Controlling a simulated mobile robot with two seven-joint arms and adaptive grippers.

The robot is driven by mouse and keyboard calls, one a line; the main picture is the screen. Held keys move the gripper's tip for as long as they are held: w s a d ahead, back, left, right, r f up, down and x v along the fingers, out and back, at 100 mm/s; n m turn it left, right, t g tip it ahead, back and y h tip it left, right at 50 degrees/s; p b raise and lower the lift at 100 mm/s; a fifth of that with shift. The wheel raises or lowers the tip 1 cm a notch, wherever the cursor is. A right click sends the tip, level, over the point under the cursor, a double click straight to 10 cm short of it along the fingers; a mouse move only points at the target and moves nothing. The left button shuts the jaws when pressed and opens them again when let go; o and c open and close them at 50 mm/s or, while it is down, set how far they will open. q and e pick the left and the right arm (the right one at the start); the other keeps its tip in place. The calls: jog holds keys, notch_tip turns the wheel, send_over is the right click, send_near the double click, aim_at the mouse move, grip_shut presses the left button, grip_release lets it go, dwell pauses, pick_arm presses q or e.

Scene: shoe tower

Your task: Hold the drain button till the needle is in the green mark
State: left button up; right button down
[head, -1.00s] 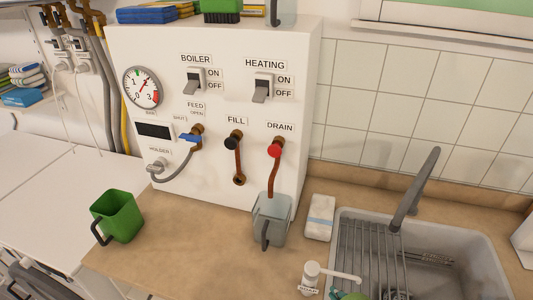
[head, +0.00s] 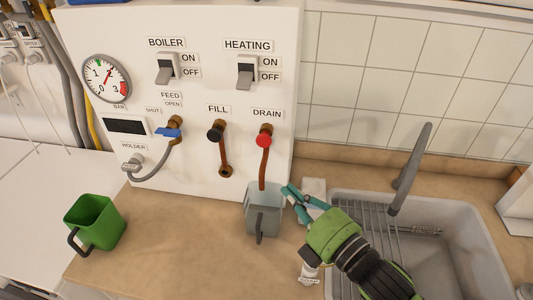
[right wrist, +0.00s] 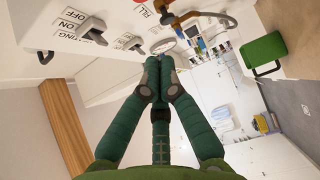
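The red drain button (head: 264,141) sits under the DRAIN label on the white boiler panel (head: 200,112). A copper pipe runs down from it into a grey see-through jug (head: 263,222) on the counter. The round gauge (head: 107,78) is at the panel's upper left; its needle points up and right. My left gripper is not in view.
The black fill button (head: 215,134) is left of the drain button, with a blue feed lever (head: 168,132) farther left. A green mug (head: 95,224) stands at the counter's left. The sink (head: 455,225) and grey tap (head: 410,170) are at right. The counter between mug and jug is clear.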

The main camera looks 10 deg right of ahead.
jog(key=b, duration=0.7)
send_near(262, 144)
jog(key=w+a, duration=0.2)
jog(key=a, duration=0.3)
jog(key=w, duration=0.1)
jog(key=w+d+p, duration=0.1)
jog(key=w, duration=0.1)
jog(key=shift+w+d, duration=0.2)
jog(key=shift+w, duration=0.1)
jog(key=shift+w, duration=0.1)
jog(key=shift+w+d+p, duration=0.35)
jog(key=shift+w, duration=0.4)
dwell(5.0)
